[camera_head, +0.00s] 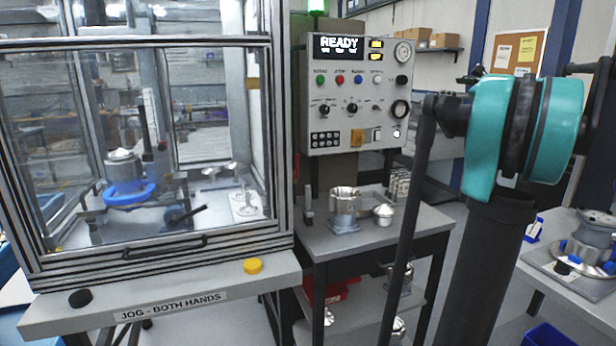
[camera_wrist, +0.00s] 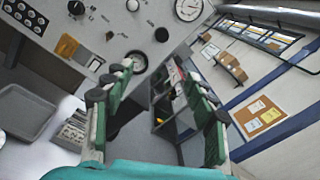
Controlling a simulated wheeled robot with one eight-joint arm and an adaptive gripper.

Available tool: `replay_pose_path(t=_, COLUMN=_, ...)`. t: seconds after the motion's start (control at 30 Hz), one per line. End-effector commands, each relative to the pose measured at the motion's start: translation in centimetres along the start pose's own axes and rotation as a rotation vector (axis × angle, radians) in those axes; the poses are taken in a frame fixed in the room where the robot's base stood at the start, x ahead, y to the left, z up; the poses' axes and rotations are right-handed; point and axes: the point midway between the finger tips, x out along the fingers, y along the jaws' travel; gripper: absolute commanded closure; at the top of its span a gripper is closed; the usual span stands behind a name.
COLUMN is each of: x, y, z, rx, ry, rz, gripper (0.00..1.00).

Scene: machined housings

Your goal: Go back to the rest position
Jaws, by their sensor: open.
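My gripper (camera_wrist: 158,88) shows in the wrist view with its two green-and-grey fingers well apart. Nothing is between them. It points toward the grey control panel and the far wall, and it touches nothing that I can see. In the head view my teal and black arm stands raised at the right, and the gripper itself cannot be made out there.
A control panel (camera_head: 318,165) reads READY, beside a glazed machine enclosure (camera_head: 150,250). A side table (camera_head: 345,240) carries metal housings (camera_head: 344,207). Another table at right holds a fixture (camera_head: 590,245). Behind are a cork board (camera_wrist: 262,116) and shelf boxes (camera_wrist: 229,65).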

Motion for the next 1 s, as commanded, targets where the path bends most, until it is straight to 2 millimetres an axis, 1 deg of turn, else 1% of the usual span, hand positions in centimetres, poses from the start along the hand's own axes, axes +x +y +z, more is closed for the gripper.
replay_pose_path(t=0.03, x=0.2, y=0.9, z=-0.1, rx=-0.013, ry=0.003, rz=0.013, gripper=0.44)
replay_pose_path(t=0.13, x=0.4, y=2.2, z=-0.4, rx=-0.045, ry=0.012, rz=0.037, gripper=0.44)
replay_pose_path(t=0.27, x=0.7, y=4.6, z=-0.9, rx=-0.094, ry=0.026, rz=0.076, gripper=0.44)
replay_pose_path(t=0.37, x=1.0, y=6.9, z=-1.4, rx=-0.145, ry=0.038, rz=0.117, gripper=0.44)
replay_pose_path(t=0.47, x=1.1, y=9.7, z=-2.0, rx=-0.207, ry=0.052, rz=0.165, gripper=0.44)
replay_pose_path(t=0.57, x=1.1, y=13.1, z=-2.8, rx=-0.281, ry=0.066, rz=0.223, gripper=0.44)
replay_pose_path(t=0.67, x=0.9, y=17.4, z=-3.9, rx=-0.379, ry=0.080, rz=0.299, gripper=0.44)
replay_pose_path(t=0.77, x=0.2, y=23.0, z=-5.4, rx=-0.510, ry=0.093, rz=0.402, gripper=0.44)
replay_pose_path(t=0.8, x=-0.3, y=25.6, z=-6.1, rx=-0.573, ry=0.097, rz=0.450, gripper=0.44)
replay_pose_path(t=0.87, x=-1.3, y=29.5, z=-7.3, rx=-0.671, ry=0.100, rz=0.525, gripper=0.44)
replay_pose_path(t=0.9, x=-2.2, y=32.1, z=-8.2, rx=-0.738, ry=0.100, rz=0.576, gripper=0.44)
replay_pose_path(t=0.97, x=-3.6, y=35.8, z=-9.5, rx=-0.840, ry=0.098, rz=0.653, gripper=0.44)
replay_pose_path(t=1.0, x=-4.7, y=38.2, z=-10.4, rx=-0.908, ry=0.094, rz=0.703, gripper=0.44)
